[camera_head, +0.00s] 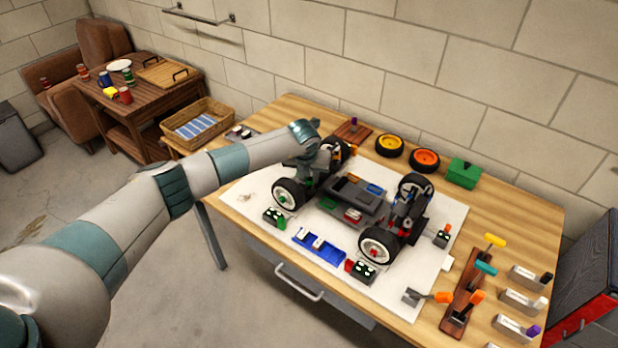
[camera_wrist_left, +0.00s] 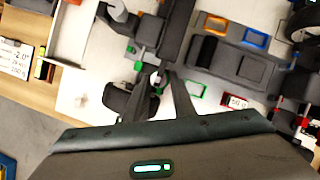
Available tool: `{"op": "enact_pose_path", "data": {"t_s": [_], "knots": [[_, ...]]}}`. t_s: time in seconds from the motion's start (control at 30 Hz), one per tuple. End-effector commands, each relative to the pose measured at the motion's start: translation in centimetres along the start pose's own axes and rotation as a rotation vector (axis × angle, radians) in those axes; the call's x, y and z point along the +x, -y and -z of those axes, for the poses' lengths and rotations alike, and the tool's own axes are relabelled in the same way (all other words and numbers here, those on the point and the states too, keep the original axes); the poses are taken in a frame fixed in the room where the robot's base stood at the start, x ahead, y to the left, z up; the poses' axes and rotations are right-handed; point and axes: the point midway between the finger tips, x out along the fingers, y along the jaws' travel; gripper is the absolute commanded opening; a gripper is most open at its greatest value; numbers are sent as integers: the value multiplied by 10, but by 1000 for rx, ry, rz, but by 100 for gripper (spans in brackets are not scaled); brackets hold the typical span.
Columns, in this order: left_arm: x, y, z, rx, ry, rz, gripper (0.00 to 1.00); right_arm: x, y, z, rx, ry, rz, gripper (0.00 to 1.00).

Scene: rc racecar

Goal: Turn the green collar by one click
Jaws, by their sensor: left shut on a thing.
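The racecar chassis (camera_head: 352,196) stands on its wheels on a white mat on the workbench. My left gripper (camera_head: 308,177) reaches down at the car's left end, by the near left wheel (camera_head: 288,194). A small green part, seemingly the green collar (camera_head: 310,183), shows at its fingertips. In the left wrist view my left gripper (camera_wrist_left: 158,84) has its fingers close together, with the green collar (camera_wrist_left: 139,66) at the tips. The fingers hide part of the collar, so the exact grip is hard to see. My right gripper is not in view.
A blue tray (camera_head: 318,248) and small dark blocks lie on the mat in front of the car. Loose wheels (camera_head: 424,160) and a green box (camera_head: 462,173) stand behind it. A wooden tool rack (camera_head: 463,300) is at the right.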

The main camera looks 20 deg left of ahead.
Motion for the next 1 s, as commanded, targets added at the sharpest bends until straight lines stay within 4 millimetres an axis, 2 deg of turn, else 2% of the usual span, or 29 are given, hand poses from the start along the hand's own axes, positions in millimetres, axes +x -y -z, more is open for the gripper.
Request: {"op": "enact_pose_path", "data": {"t_s": [0.1, 0.3, 0.63, 0.67, 0.7, 1.0], "knots": [[3, 2, 1, -92, 2, -37, 1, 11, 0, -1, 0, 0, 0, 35], [1, 3, 0, -200, 3, -83, 1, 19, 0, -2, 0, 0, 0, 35], [0, 2, -1, -212, 2, -88, 1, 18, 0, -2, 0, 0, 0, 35], [0, 2, -1, -212, 2, -88, 30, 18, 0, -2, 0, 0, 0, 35], [0, 2, -1, -212, 2, -88, 40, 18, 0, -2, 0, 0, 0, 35], [0, 2, 0, -211, 1, -87, 42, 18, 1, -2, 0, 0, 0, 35]]}}
